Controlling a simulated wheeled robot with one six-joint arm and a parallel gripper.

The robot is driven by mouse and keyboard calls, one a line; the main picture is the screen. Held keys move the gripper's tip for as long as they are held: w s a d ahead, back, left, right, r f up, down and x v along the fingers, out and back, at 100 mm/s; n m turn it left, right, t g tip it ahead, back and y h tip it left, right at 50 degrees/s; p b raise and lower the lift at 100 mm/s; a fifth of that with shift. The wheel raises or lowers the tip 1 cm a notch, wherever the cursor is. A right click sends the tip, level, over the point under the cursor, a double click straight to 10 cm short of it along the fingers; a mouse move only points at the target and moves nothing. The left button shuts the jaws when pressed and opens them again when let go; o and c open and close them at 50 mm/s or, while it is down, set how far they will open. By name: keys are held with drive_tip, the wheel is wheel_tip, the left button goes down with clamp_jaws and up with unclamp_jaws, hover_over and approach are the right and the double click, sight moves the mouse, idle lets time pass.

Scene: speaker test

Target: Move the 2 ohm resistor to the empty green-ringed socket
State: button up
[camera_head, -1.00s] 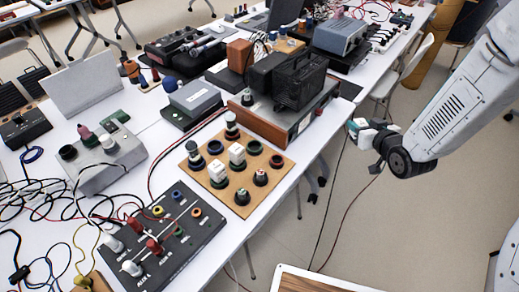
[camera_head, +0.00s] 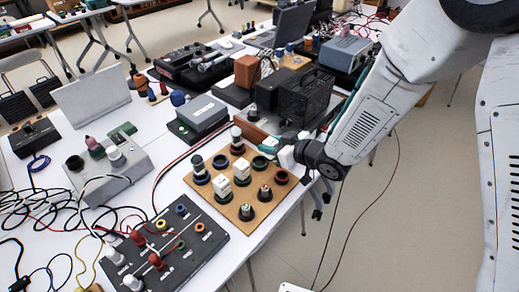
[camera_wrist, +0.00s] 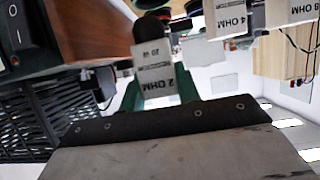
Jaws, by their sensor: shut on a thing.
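My gripper (camera_head: 275,150) has green fingertips (camera_wrist: 132,95) and is shut on the white 2 ohm resistor (camera_wrist: 158,78). In the wrist view its label reads upside down, and a dark round base (camera_wrist: 152,28) points toward the sockets. In the head view it is at the right edge of the tan socket board (camera_head: 228,212), largely hidden by the gripper. An empty green-ringed socket (camera_head: 260,163) lies just left of the gripper. The resistor looks above the board; the exact gap is unclear. White 4 ohm (camera_wrist: 226,16) and 8 ohm (camera_wrist: 290,10) blocks stand on the board.
A red-ringed socket (camera_head: 281,177) and a blue-ringed socket (camera_head: 220,161) look empty. Grey-topped posts (camera_head: 198,166) and dark knobs (camera_head: 246,212) also stand on the board. A black mesh-sided box (camera_head: 304,98) is close behind my gripper. A black terminal box (camera_head: 190,247) is at front left.

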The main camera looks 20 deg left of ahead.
drive_tip(key=a, duration=0.3)
drive_tip(key=shift+w+a+f, duration=0.15)
drive_tip(key=shift+w, duration=0.2)
drive_tip(key=shift+a+f, duration=0.15)
drive_tip(key=shift+f, duration=0.75)
drive_tip(key=shift+a+f, duration=0.1)
drive_tip(key=shift+f, duration=0.75)
drive_tip(key=shift+f, duration=0.1)
drive_tip(key=shift+f, duration=0.25)
drive_tip(key=o, duration=1)
drive_tip(key=shift+r, duration=0.3)
drive_tip(key=v, duration=1.2)
drive_tip(key=shift+w+r, duration=0.15)
